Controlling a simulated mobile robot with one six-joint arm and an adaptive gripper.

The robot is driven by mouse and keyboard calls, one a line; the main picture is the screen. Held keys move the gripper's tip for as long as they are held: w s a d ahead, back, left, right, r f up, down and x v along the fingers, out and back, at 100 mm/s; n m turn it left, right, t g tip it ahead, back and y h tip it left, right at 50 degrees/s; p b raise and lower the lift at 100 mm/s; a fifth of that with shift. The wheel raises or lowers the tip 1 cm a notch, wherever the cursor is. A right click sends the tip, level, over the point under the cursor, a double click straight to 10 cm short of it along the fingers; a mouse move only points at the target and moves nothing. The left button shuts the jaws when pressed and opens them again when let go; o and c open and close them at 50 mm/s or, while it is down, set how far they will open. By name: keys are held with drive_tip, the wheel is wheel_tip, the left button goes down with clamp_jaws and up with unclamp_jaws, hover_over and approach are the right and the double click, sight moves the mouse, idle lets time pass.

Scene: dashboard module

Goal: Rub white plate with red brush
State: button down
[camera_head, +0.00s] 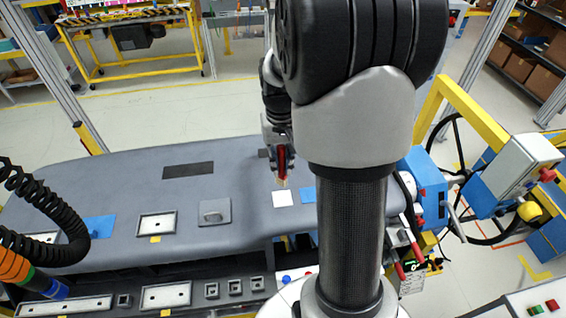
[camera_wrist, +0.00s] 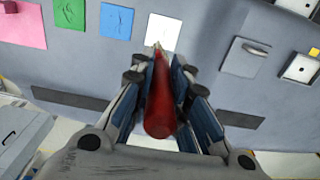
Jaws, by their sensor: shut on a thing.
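The red brush (camera_wrist: 160,105) is held between the fingers of my gripper (camera_wrist: 160,85), its handle towards the wrist camera and its pale tip pointing away. The white plate (camera_wrist: 164,33) is a flat white square on the grey dashboard surface, just beyond the brush tip in the wrist view. In the head view my gripper (camera_head: 282,168) points down with the red brush (camera_head: 281,160), its tip just above the white plate (camera_head: 283,198) in the picture. I cannot tell whether the tip touches the plate.
The grey dashboard (camera_head: 130,190) carries a blue plate (camera_head: 98,227), a framed panel (camera_head: 156,224) and a grey plate with a handle (camera_head: 214,211). In the wrist view, blue (camera_wrist: 117,20), green (camera_wrist: 70,13) and pink (camera_wrist: 23,25) plates lie left of the white one.

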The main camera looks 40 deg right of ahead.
sight(280, 146)
drive_tip(key=shift+w+r+p, duration=0.2)
drive_tip(key=shift+r+p, duration=0.3)
drive_tip(key=shift+r, duration=0.45)
drive_tip(key=shift+s+r+p, duration=0.15)
drive_tip(key=shift+r+p, duration=0.4)
drive_tip(key=shift+r, duration=0.2)
